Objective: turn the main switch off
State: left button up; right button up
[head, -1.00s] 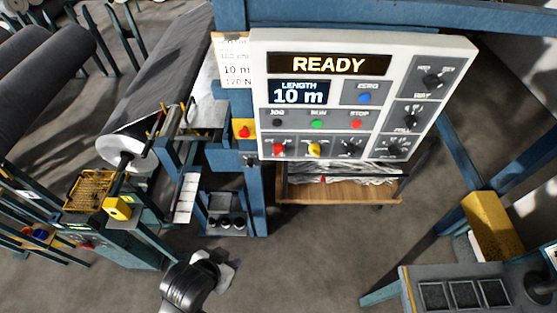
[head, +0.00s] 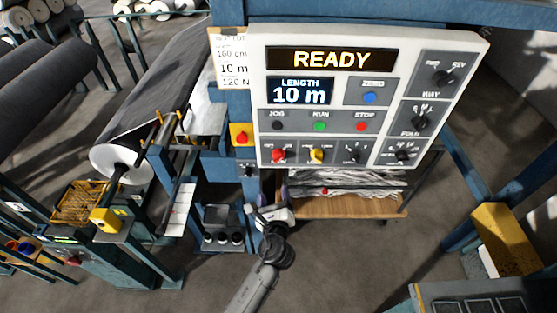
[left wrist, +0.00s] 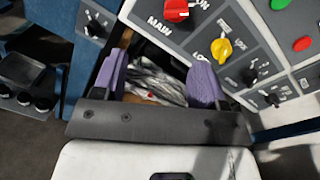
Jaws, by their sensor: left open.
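The main switch (head: 278,155) is a red rotary knob at the lower left of the white control panel (head: 480,48). In the left wrist view the red main switch (left wrist: 177,10) shows at the top edge, partly cut off, with the label MAIN below it. My left gripper (head: 270,212) is below the panel, apart from the switch. In the left wrist view its purple fingers (left wrist: 158,75) are spread with nothing between them. My right gripper is in neither view.
A yellow knob (head: 316,155) sits right of the main switch. A red button on a yellow box (head: 241,138) is left of the panel. A wooden-shelved cart (head: 340,207) stands behind and below it. The space in front of the panel looks clear.

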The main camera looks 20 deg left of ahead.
aim_at(278, 161)
pick_arm(q)
jog(key=w+a+m, duration=0.1)
jog(key=w+m, duration=0.1)
jog(key=w, duration=0.2)
jog(key=w+a+m, duration=0.1)
jog(key=w+m, duration=0.1)
jog(key=w, duration=0.3)
jog(key=w+a+m+h+b, duration=0.1)
jog(key=w+m, duration=0.1)
jog(key=w, duration=0.2)
jog(key=shift+w+a+r+t, duration=0.2)
jog(key=shift+a+r+t, duration=0.1)
jog(key=shift+r+t, duration=0.1)
jog(key=shift+c, duration=0.5)
jog(key=c, duration=0.8)
